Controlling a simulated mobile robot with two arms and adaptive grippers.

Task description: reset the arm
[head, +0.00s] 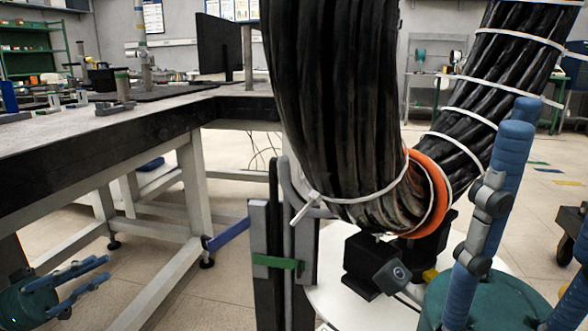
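My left gripper (107,268), with a teal body and blue fingers, is low at the left edge of the head view. Its fingers stretch out straight to the right beside the bench legs, apart and empty. My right gripper (500,195) is large at the lower right, teal with blue fingers and grey joints. Its fingers point up and stand apart, with nothing visible between them. One finger is cut by the right edge. It is in front of a thick bundle of black cables (335,110), bent in a U, with white ties and an orange ring (433,195).
A dark-edged workbench (110,150) with tools runs along the left, close above my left gripper. A white round surface (350,300) lies under the cables. Green shelves (30,50) and another bench stand at the back. Open floor shows between the bench legs.

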